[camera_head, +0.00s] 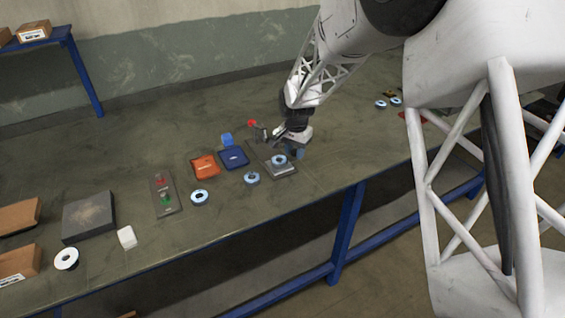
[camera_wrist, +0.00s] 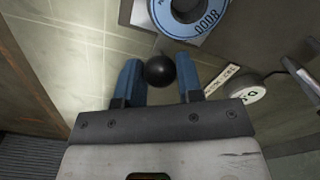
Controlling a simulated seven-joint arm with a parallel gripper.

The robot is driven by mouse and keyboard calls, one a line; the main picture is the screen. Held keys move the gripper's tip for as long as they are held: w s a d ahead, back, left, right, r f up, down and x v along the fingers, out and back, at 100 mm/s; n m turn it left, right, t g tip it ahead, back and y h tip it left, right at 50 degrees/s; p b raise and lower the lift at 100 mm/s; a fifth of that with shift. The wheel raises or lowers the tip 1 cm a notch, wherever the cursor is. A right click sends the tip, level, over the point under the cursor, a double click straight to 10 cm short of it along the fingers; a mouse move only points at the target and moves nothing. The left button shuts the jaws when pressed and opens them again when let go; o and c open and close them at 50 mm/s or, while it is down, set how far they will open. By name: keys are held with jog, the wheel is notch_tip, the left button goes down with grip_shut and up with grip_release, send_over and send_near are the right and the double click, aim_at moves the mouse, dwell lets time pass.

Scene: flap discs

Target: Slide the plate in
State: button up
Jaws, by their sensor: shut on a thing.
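A flat grey plate (camera_wrist: 142,14) lies at the top of the wrist view with a blue-and-white flap disc (camera_wrist: 188,14) on it. A black ball knob (camera_wrist: 160,71) sits just below the plate's edge. My gripper (camera_wrist: 159,82) has its two blue fingers on either side of the knob and is shut on it. In the head view my gripper (camera_head: 299,153) is low at the right of the grey fixture (camera_head: 283,173), which carries a disc (camera_head: 280,160). The join between knob and plate is not clear.
A round white-faced part (camera_wrist: 248,89) and a label strip (camera_wrist: 221,80) are right of the fingers. Loose discs (camera_head: 251,178), an orange tray (camera_head: 205,167), a blue tray (camera_head: 234,158) and a button panel (camera_head: 165,194) lie left of the fixture. The table's front edge is close.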

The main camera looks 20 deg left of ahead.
jog(key=shift+w+a, duration=2.95)
jog(key=shift+w, duration=0.05)
jog(key=o, duration=0.7)
jog(key=shift+r, duration=0.15)
jog(key=shift+r, duration=3.85)
